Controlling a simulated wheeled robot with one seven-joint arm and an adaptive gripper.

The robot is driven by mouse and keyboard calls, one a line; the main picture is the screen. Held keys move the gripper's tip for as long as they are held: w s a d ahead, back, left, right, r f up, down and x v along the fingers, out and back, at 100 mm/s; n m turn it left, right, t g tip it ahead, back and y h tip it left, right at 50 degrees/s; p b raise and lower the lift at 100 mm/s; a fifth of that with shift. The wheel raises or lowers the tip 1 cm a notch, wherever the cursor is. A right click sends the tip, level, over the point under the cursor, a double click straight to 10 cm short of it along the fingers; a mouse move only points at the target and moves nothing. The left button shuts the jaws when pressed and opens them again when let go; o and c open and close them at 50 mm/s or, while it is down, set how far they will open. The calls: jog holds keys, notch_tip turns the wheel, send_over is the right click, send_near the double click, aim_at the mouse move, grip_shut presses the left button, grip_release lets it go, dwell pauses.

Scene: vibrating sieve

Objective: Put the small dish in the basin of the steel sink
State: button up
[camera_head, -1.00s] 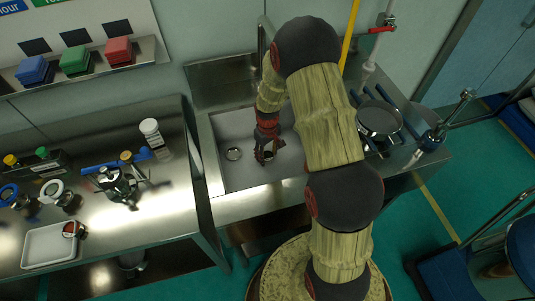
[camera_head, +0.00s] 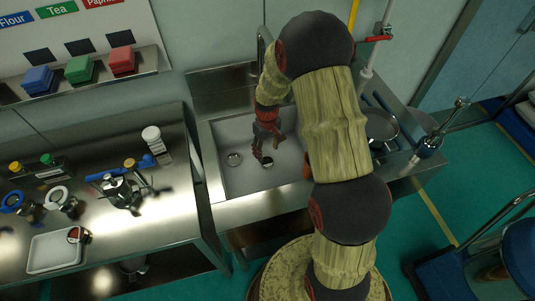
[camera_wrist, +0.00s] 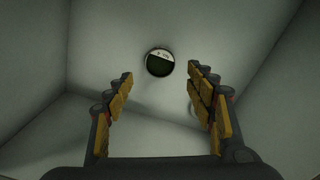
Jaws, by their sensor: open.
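The small dish (camera_head: 267,164) lies in the basin of the steel sink (camera_head: 240,135), right of the round drain (camera_head: 233,159). In the wrist view the dish (camera_wrist: 159,62) is a small dark round shape with a pale patch along its upper edge. It sits beyond my fingertips, between their lines and touching neither. My gripper (camera_head: 266,150) is over the basin, open and empty, just above the dish. The open fingers (camera_wrist: 160,78) also show in the wrist view. Part of the basin's right side is hidden by my arm.
A dark pan (camera_head: 380,125) stands on the steel top right of the sink. The left bench holds a white tray (camera_head: 55,250), a metal apparatus (camera_head: 122,190) and a white-capped jar (camera_head: 152,138). The basin floor around the dish is clear.

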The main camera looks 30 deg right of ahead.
jog(key=s+a+r+t, duration=0.1)
jog(key=s+a+r, duration=0.2)
jog(key=r, duration=0.8)
jog(key=s+a+r+t, duration=0.1)
jog(key=s+a+r, duration=0.2)
jog(key=r, duration=0.8)
jog(key=s+a+r+m+t, duration=0.1)
jog(key=s+a+r, duration=0.1)
jog(key=s+r, duration=0.4)
jog(key=s+a+r+m+t, duration=0.1)
jog(key=s+r, duration=0.5)
jog(key=s, duration=0.6)
jog(key=shift+s+a+r+t, duration=0.15)
jog(key=shift+a+r+t, duration=0.2)
jog(key=shift+a+t, duration=0.6)
